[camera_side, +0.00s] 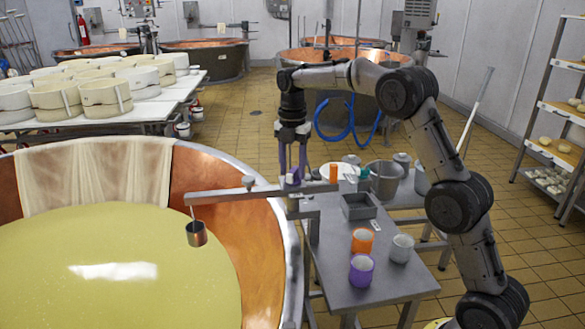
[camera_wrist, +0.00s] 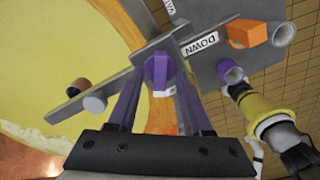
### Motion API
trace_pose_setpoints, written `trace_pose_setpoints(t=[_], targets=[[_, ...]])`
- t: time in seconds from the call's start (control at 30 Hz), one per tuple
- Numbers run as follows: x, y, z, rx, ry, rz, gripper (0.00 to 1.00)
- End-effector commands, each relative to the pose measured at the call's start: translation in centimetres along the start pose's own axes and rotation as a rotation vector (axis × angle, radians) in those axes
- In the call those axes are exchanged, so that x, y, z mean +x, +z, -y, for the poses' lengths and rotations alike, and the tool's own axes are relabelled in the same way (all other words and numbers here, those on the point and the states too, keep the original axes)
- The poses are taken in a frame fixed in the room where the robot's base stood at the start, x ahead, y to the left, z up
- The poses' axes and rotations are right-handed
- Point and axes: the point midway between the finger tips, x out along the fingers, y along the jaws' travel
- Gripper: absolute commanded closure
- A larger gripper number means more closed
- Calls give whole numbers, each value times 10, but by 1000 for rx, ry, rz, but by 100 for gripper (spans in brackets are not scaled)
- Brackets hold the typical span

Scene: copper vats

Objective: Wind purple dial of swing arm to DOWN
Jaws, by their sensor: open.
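The swing arm (camera_side: 225,194) is a grey beam reaching over the vat's rim, with a metal cup (camera_side: 196,234) hanging from its end. Its purple dial (camera_wrist: 156,70) sits on the beam's mount, and a white DOWN label (camera_wrist: 200,43) lies to its right in the wrist view. Another label is partly hidden below the dial. The dial also shows small in the side view (camera_side: 292,179). My gripper (camera_side: 293,168) points down over the dial, its purple fingers open. In the wrist view the fingertips (camera_wrist: 158,78) lie on either side of the dial; contact cannot be told.
The vat (camera_side: 285,230) of yellow-green liquid lies left. A grey table (camera_side: 340,292) at right holds an orange cup (camera_side: 362,240), a purple cup (camera_side: 362,270), a grey cup (camera_side: 402,248) and a tray (camera_side: 359,207). An upright orange piece (camera_side: 333,173) stands right of my fingers.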

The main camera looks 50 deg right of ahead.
Motion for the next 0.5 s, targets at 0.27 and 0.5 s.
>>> trace_pose_setpoints(t=[0.27,0.5], targets=[[3,0,0,0,1,1,50],[3,0,0,0,1,1,82]])
